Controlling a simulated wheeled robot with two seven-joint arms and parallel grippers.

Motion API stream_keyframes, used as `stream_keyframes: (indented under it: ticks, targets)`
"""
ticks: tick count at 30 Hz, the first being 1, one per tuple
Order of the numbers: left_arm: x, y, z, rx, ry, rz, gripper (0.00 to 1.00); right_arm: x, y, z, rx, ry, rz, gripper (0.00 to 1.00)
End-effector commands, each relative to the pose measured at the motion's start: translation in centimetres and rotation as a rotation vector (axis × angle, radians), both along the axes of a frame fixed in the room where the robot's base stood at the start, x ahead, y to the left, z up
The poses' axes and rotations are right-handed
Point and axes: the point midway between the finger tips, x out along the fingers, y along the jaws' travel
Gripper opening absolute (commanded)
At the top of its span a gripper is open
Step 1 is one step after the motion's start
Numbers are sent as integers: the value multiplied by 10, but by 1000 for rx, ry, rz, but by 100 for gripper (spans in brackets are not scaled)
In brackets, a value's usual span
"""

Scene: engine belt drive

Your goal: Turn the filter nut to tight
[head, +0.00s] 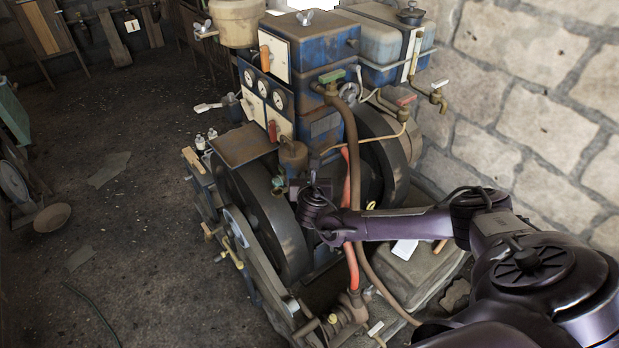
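My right arm comes in from the right, and its gripper (313,180) is at the engine's front, just below and right of a small brown bowl-shaped part (293,154). That part looks like the filter, but I cannot be sure. A small greenish fitting (278,186) sits below it, left of the gripper. I cannot make out which piece is the filter nut, or whether the gripper touches it. The fingers are small and dark, so open or shut does not show. My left gripper is out of view.
The blue engine block (320,70) with gauges rises behind the gripper. A large dark flywheel (275,220) and a belt guard (255,260) stand below left. A red hose (352,270) and a brown hose (352,130) run close beside the gripper. Open floor (120,230) lies left.

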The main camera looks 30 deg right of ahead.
Motion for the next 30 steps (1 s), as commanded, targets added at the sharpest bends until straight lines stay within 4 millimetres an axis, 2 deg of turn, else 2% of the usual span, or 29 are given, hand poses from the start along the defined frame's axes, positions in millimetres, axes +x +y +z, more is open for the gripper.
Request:
stream_keyframes:
  ticks: [11, 23, 30]
  targets:
    - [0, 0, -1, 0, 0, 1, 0, 2, 3, 0, 2, -1, -112, 0]
    - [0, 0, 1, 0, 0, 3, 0, 8, 8, 1, 1, -2, -461, 0]
    - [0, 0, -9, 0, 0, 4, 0, 11, 9, -2, 2, -1, -674, 0]
